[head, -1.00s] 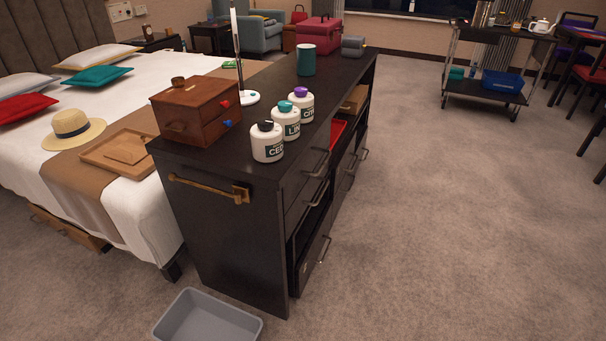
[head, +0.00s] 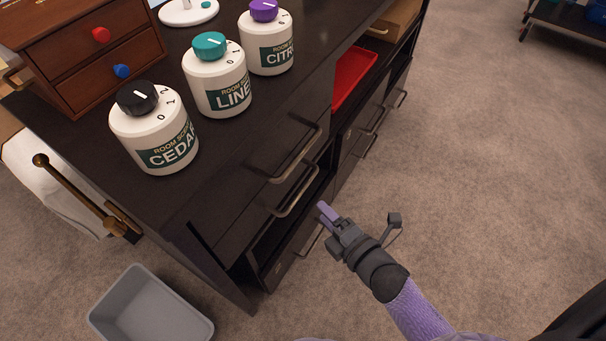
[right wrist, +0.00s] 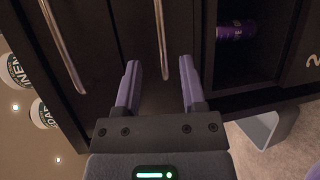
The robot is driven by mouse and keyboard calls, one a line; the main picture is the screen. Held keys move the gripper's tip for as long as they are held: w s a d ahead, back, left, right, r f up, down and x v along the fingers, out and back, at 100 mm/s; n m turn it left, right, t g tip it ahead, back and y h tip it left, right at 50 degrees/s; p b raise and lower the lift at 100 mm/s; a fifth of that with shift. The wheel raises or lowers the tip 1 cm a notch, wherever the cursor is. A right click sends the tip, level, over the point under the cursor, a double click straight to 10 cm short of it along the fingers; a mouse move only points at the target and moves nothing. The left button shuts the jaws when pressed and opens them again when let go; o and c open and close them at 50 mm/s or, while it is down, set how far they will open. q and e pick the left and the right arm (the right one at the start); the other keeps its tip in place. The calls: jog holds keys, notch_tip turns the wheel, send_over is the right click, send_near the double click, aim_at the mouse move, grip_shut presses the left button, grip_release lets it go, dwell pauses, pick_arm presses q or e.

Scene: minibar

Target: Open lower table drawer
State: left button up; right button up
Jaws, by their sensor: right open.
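The dark cabinet has a column of drawers: a top drawer with a metal handle (head: 300,157), a lower drawer with a second handle (head: 297,191), then an open compartment, and a bottom front with its handle (head: 310,240) partly hidden. My right gripper (head: 326,212) is open and empty, just out from the second handle. In the right wrist view the second handle (right wrist: 160,40) appears between the open purple fingers (right wrist: 159,68); contact is not clear. The drawers look shut. A small wooden chest (head: 85,50) with red and blue knobs sits on top, its drawers shut. My left gripper is not in view.
Three scent bottles, including CEDAR (head: 153,130), stand on the cabinet top. A red tray (head: 355,78) sits in an open bay farther along. A grey bin (head: 150,312) stands on the floor. A purple can (right wrist: 237,30) lies in the compartment.

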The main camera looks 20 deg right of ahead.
aim_at(302, 190)
jog(key=b+x, duration=0.1)
jog(key=x, duration=0.3)
jog(key=b+x, duration=0.2)
jog(key=x, duration=0.2)
jog(key=shift+a+f, duration=0.1)
jog(key=shift+f, duration=0.15)
jog(key=shift+w, duration=0.25)
jog(key=shift+r, duration=0.15)
jog(key=c, duration=0.5)
grip_shut()
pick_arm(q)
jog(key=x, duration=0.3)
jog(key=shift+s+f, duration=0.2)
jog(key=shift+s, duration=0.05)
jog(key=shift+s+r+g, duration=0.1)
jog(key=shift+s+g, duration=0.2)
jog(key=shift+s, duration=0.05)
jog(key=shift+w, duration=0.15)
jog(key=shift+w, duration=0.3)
